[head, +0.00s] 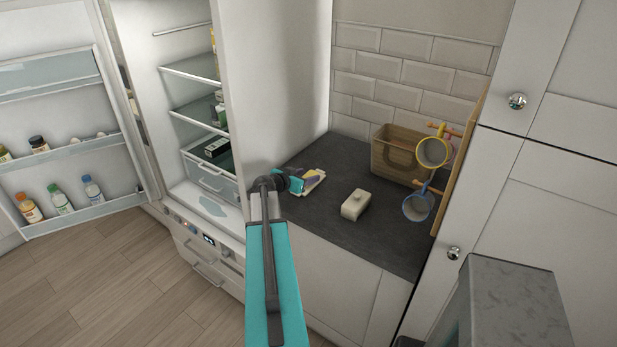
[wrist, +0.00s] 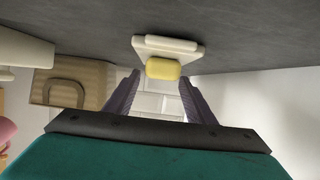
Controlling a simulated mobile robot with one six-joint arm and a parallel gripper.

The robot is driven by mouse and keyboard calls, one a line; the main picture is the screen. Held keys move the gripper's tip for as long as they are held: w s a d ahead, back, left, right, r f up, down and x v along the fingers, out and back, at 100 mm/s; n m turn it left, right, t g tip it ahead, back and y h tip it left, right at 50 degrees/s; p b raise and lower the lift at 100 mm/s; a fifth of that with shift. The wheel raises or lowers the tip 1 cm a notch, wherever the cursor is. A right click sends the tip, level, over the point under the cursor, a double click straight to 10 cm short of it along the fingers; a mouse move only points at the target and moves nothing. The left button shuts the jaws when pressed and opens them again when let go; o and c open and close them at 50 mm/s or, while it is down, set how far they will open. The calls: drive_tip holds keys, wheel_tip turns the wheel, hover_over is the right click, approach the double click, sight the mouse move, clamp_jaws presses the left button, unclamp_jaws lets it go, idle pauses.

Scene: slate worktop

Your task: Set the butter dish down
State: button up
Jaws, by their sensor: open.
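The butter dish (head: 310,190) is a pale, shallow base with a yellow block of butter (wrist: 163,69) on it. It appears to rest on the dark slate worktop, and its pale base (wrist: 150,46) shows in the wrist view. My gripper (head: 313,177) is beside it, low over the worktop, and partly hides it in the head view. In the wrist view my gripper's purple fingers (wrist: 160,82) are spread apart, with the dish just beyond their tips. A cream lid-like piece with a knob (head: 355,204) sits apart to the right.
A wooden bin (head: 398,155) stands against the tiled wall. A yellow mug (head: 432,152) and a blue mug (head: 417,208) hang from pegs at the right. The open fridge (head: 205,130) is left of the worktop. Bare slate (head: 390,235) lies in front of the mugs.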

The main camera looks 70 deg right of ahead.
drive_tip(key=b+v, duration=0.3)
drive_tip(key=v, duration=0.7)
drive_tip(key=shift+a+b, duration=0.25)
drive_tip(key=shift+b, duration=0.1)
drive_tip(key=shift+r, duration=0.1)
idle(0.4)
